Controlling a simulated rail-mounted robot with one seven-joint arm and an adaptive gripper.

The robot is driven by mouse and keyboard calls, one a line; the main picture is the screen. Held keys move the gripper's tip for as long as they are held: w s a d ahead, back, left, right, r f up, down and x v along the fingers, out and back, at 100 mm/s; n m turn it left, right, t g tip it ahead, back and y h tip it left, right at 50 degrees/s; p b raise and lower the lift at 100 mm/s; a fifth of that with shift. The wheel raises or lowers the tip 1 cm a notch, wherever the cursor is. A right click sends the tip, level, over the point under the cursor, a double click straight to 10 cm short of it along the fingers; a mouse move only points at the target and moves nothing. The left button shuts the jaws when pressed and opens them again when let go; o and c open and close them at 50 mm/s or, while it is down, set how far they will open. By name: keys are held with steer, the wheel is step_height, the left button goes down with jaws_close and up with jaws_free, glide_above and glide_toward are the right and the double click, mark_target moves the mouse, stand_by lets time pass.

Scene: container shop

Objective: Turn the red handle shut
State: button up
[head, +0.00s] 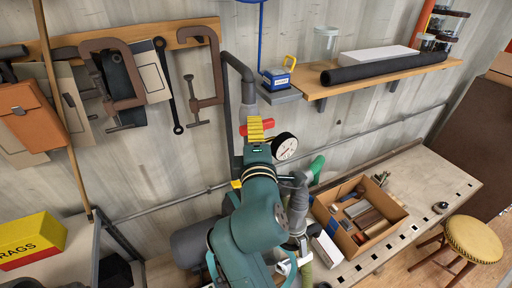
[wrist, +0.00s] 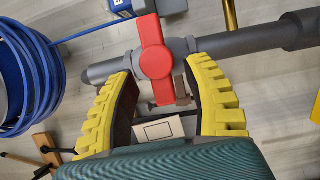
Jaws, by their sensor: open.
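The red handle (wrist: 155,61) sits on a grey valve on a grey pipe (wrist: 262,38). In the wrist view it lies crosswise to the pipe. In the head view the red handle (head: 243,129) shows only partly, behind the yellow finger. My gripper (wrist: 168,75) has ribbed yellow fingers spread apart, one on each side of the handle's lower part. I see gaps between the handle and both fingers, though depth is hard to judge. My gripper also shows in the head view (head: 255,122), at the handle by the wall.
A round gauge (head: 284,146) is right of my gripper. A blue padlock (head: 278,77) sits on a small ledge above it. A blue hose coil (wrist: 30,75) is at the left in the wrist view. A green handle (head: 317,166) and a cardboard box (head: 390,208) are lower right.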

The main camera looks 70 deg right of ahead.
steer(key=v, duration=0.9)
steer(key=shift+a, duration=0.35)
steer(key=shift+s+f, duration=0.15)
steer(key=w+a+r+t+y+p, duration=0.1)
steer(key=w+a+r+t+y, duration=0.3)
steer(key=a, duration=0.4)
steer(key=w+a+r+t+y, duration=0.1)
steer(key=w+a+r+t, duration=0.35)
steer(key=w+a, duration=0.2)
steer(key=s+a+r+m+t+y, duration=0.1)
steer(key=a+r+m+t+y, duration=0.1)
steer(key=a+y, duration=0.3)
steer(key=s+a+r+m+t+y, duration=0.1)
steer(key=a+r+m+t+y, duration=0.2)
steer(key=a, duration=0.5)
steer(key=shift+a+r+m+y, duration=0.2)
steer(key=shift+r+m+y, duration=0.25)
steer(key=shift+y, duration=0.75)
steer(key=shift+s+f, duration=0.1)
